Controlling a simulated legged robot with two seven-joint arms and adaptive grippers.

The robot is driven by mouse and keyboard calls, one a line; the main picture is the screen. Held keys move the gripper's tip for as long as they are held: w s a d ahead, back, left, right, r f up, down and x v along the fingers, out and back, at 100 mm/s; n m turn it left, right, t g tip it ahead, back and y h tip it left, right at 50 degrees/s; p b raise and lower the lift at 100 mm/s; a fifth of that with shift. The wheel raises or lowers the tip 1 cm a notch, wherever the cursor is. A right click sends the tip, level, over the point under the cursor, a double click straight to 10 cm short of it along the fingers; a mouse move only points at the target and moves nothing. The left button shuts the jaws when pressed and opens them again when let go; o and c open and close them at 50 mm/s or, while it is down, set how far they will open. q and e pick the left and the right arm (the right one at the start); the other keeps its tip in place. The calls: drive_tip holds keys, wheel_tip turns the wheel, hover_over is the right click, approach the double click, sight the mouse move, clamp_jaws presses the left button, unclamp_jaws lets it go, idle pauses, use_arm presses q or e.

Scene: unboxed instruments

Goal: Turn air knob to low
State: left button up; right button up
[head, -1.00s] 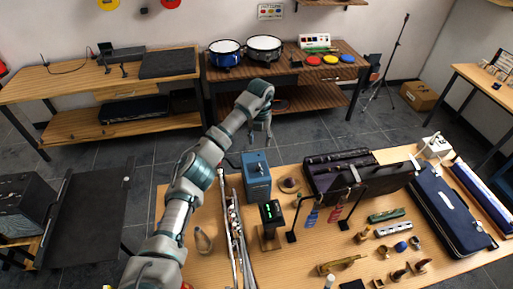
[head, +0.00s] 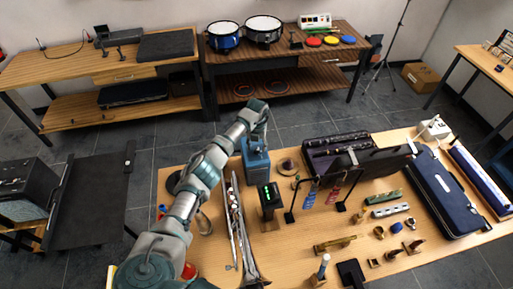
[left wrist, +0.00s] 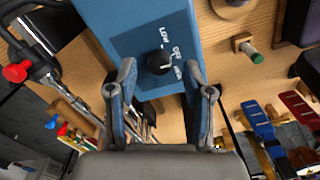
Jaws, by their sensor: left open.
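A blue box (head: 256,163) stands upright near the table's far edge in the head view. In the left wrist view its blue face (left wrist: 125,20) carries a round black knob (left wrist: 160,62) with white LOW, OFF and HIGH lettering around it. Which label the knob points to is hard to tell. My left gripper (head: 258,140) is over the box in the head view. In the left wrist view the left gripper (left wrist: 158,78) is open, one finger on each side of the knob, with no clear contact. My right gripper is not in view.
A metal instrument (head: 238,230) lies left of a dark device with green lights (head: 269,198). A stand with blue and red straps (head: 310,195) and an open dark case (head: 345,163) are to the right. In the left wrist view a green-tipped peg (left wrist: 251,53) is beside the box.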

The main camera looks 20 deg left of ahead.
use_arm(q)
drive_tip(key=shift+d+f, duration=0.1)
drive_tip(key=shift+f, duration=0.75)
drive_tip(key=shift+c, duration=1)
drive_tip(key=shift+a, duration=0.2)
clamp_jaws()
drive_tip(key=shift+d, duration=0.1)
drive_tip(key=n+p, duration=0.1)
drive_tip(key=n, duration=0.4)
drive_tip(key=shift+n, duration=0.4)
drive_tip(key=n+p, duration=0.2)
drive_tip(key=n, duration=0.3)
drive_tip(key=shift+n, duration=0.4)
